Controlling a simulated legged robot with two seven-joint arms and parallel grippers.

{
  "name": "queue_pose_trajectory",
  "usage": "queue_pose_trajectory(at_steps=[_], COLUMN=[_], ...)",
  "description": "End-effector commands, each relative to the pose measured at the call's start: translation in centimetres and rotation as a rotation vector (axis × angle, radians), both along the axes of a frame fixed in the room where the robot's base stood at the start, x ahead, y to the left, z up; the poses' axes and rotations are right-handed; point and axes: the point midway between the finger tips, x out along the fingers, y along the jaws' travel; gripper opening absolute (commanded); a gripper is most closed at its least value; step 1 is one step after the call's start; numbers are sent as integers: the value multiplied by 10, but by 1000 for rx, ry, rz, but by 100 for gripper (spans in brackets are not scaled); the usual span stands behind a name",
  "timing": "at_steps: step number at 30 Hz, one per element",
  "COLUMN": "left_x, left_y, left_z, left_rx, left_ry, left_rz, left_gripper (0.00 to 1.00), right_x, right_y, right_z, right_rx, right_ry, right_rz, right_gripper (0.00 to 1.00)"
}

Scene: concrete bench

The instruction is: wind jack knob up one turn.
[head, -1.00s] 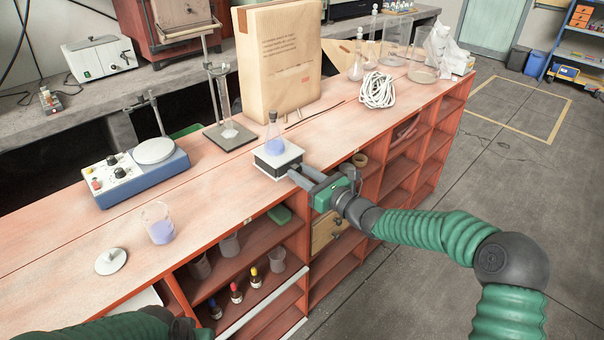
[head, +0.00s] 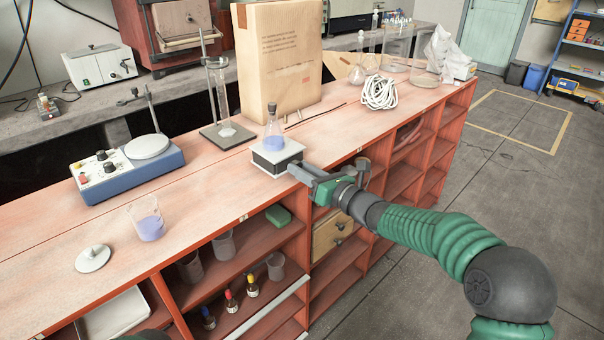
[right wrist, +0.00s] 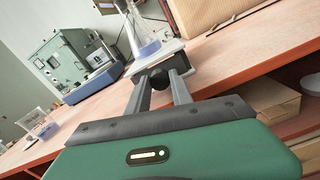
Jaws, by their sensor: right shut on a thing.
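The jack (head: 276,158) is a small stand with a white top plate and dark sides on the red-topped bench. A conical flask (head: 273,130) with blue liquid stands upright on it. In the right wrist view the jack's black knob (right wrist: 158,79) sits between my fingertips, with the jack (right wrist: 166,53) and flask (right wrist: 140,40) just behind it. My right gripper (head: 303,170) is shut on the knob at the jack's front right side; it also shows in the wrist view (right wrist: 160,82). In the head view the gripper hides the knob. My left gripper is outside the view.
A beaker of blue liquid (head: 148,221), a white lid-like disc (head: 93,258) and a blue hotplate stirrer (head: 130,170) are to the left. A large cardboard package (head: 280,60) stands behind the jack. Shelves with bottles lie below the bench top.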

Motion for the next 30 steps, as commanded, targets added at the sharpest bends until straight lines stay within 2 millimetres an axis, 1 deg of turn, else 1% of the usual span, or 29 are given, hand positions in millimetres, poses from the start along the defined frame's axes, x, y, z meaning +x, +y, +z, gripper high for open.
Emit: queue_pose_trajectory(at_steps=[2, 3, 7, 8, 16, 20, 23, 30], left_x=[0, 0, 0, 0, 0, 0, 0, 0], left_y=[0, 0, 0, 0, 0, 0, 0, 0], left_z=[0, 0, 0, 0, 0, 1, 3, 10], left_rx=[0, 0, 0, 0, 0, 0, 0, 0], left_ry=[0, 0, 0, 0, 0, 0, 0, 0], left_rz=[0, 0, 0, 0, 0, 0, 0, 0], left_gripper=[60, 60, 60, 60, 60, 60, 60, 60], right_x=[0, 0, 0, 0, -1, -11, -29, -83], right_y=[-2, -2, -1, -1, -1, -10, -26, -72], right_z=[-1, -1, -1, -1, 0, 1, 2, 1], right_rx=[-2, -2, -2, -2, -2, -3, -4, -4], right_ry=[2, 2, 1, 1, -1, -1, -1, 0], right_rz=[-3, -3, -3, -3, -1, -2, -4, -6], right_gripper=[0, 29, 46, 49, 49, 49, 49, 49])
